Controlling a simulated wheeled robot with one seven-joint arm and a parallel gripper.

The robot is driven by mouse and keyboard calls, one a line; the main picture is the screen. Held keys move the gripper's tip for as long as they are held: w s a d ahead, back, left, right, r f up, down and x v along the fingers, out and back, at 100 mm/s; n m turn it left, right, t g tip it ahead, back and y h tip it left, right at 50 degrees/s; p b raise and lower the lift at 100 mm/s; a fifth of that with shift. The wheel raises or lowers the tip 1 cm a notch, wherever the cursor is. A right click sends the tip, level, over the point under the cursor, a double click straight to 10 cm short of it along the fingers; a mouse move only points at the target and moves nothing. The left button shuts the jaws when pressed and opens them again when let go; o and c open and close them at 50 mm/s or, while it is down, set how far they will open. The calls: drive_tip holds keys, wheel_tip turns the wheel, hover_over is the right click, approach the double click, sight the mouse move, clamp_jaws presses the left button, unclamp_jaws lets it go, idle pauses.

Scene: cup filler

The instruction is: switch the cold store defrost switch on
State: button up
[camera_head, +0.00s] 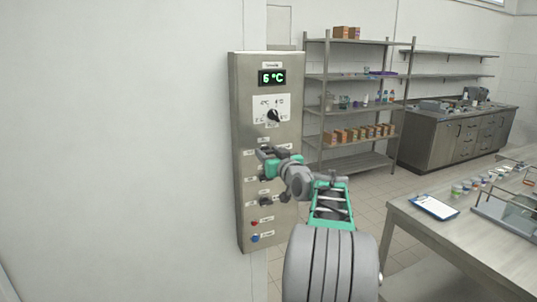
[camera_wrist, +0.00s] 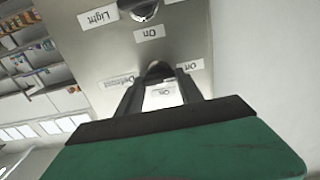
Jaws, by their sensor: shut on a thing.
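The grey control panel (camera_head: 285,215) is mounted at the wall's edge in the head view. My gripper (camera_head: 264,154) is at its middle row. In the upside-down wrist view, the dark defrost knob (camera_wrist: 158,68) sits between my gripper's fingertips (camera_wrist: 160,72), and the jaws are shut on it. The Defrost label (camera_wrist: 117,81) and an Off label (camera_wrist: 190,65) lie on either side. An On label (camera_wrist: 163,92) shows between the fingers. My gripper hides this knob in the head view. I cannot tell which way the knob points.
The light knob (camera_wrist: 140,8) is close by. The panel also has a 6 °C display (camera_head: 272,78), a large dial (camera_head: 273,115), a red button (camera_head: 254,223) and a blue button (camera_head: 254,238). A shelf rack (camera_head: 350,75) and a table (camera_head: 425,233) stand to the right.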

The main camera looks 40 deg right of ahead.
drive_tip(key=shift+c, duration=0.6)
drive_tip(key=shift+m, duration=0.3)
drive_tip(key=m+b, duration=0.2)
drive_tip(key=shift+f+m, duration=0.1)
drive_tip(key=shift+m, duration=0.2)
drive_tip(key=m, duration=0.5)
drive_tip(key=shift+d+b, duration=0.15)
drive_tip(key=shift+b, duration=0.25)
drive_tip(key=m, duration=0.5)
drive_tip(key=shift+m+p, duration=0.4)
drive_tip(key=shift+f+m+p, duration=0.15)
drive_tip(key=shift+m+p, duration=0.4)
drive_tip(key=shift+m, duration=1.45)
